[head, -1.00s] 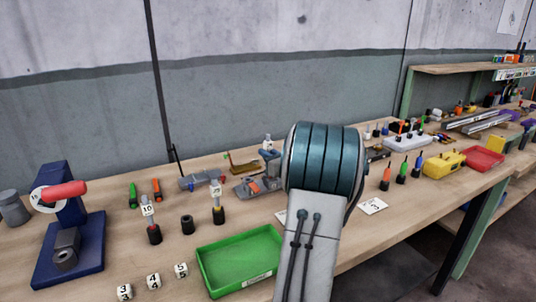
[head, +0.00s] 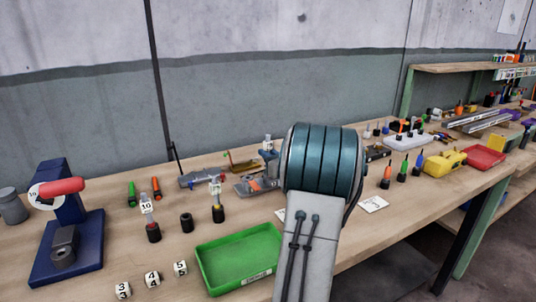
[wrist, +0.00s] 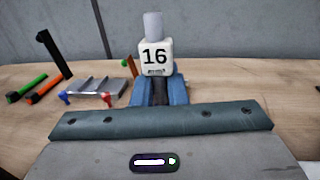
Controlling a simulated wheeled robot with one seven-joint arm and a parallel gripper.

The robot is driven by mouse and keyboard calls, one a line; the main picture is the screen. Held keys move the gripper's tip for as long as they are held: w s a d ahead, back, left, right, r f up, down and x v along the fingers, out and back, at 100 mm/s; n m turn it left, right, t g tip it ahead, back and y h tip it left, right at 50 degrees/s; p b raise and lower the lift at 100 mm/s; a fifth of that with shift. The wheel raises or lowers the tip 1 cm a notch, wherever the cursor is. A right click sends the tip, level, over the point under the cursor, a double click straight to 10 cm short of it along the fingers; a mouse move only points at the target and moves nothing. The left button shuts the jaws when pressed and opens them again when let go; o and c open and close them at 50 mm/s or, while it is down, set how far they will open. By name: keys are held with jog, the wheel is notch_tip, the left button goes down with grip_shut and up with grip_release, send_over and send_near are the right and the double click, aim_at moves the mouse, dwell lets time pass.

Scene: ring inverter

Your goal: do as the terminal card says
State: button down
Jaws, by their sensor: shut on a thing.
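My gripper (wrist: 153,92) has blue fingers shut on a white block tagged 16 (wrist: 155,57) with a grey cylinder on top. It is upright in the wrist view, above the bench; its lower end is hidden. In the head view the held piece (head: 268,143) shows just left of my teal wrist drum. A similar piece tagged 10 (head: 147,207) stands on the bench in a black base. A black ring (head: 187,222) stands beside it. A white card (head: 373,204) lies right of my arm, unreadable.
A green tray (head: 205,277) lies at the front edge, with small cubes marked 3, 4 and 5 (head: 180,268) to its left. A blue press with a red handle (head: 62,187) stands far left. A grey fixture (wrist: 95,91) lies behind. A yellow case (head: 447,163) sits right.

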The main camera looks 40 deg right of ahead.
jog(key=shift+f+b, duration=0.65)
jog(key=shift+f, duration=0.15)
jog(key=c, duration=1.4)
grip_release()
jog(key=shift+o, duration=0.2)
jog(key=s, duration=0.4)
jog(key=s+a, duration=0.1)
jog(key=s, duration=0.4)
jog(key=s+a, duration=0.1)
jog(key=s, duration=0.3)
jog(key=shift+s+a, duration=0.1)
jog(key=shift+s, duration=0.25)
